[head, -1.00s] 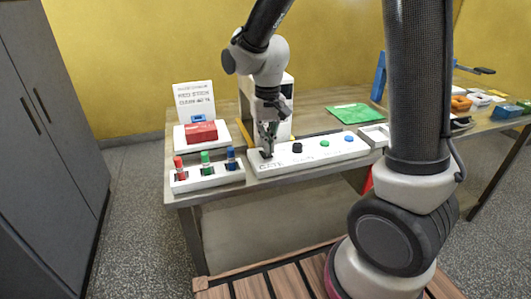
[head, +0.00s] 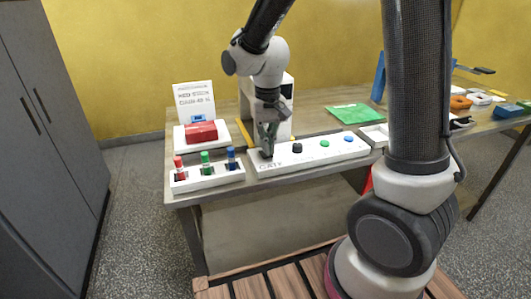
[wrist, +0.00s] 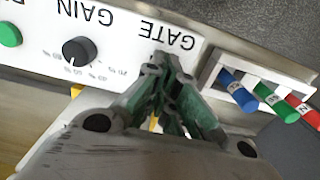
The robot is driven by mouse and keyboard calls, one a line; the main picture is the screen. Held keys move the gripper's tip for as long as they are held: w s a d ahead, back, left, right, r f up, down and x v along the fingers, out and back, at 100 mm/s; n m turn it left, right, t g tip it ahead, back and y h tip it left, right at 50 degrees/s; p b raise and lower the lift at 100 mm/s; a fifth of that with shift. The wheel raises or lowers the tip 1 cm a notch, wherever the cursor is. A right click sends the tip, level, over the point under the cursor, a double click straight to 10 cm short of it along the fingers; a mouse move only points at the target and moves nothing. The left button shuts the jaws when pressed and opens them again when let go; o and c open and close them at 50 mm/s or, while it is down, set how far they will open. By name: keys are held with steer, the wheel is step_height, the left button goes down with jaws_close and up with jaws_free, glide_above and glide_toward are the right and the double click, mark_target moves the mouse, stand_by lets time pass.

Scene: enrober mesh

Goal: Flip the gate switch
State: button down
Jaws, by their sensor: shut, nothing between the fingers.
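The white control panel (head: 320,153) lies along the table's front edge. Its GATE label (wrist: 175,40) is readable upside down in the wrist view. The gate switch itself cannot be made out; my fingertips cover the spot beside the label. My gripper (head: 267,154) points down at the panel's left end, fingers shut and empty. In the wrist view the gripper's fingertips (wrist: 163,62) meet right at the GATE label. I cannot tell whether they touch the switch or the panel.
A black GAIN knob (head: 297,148), a green button (head: 325,143) and a blue button (head: 348,138) sit further right on the panel. A white rack (head: 207,177) with red, green and blue-topped pieces stands close left. A red block (head: 201,131) lies behind it.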

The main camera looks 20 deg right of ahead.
steer(key=shift+f, duration=1.05)
stand_by(0.4)
steer(key=shift+r, duration=3.55)
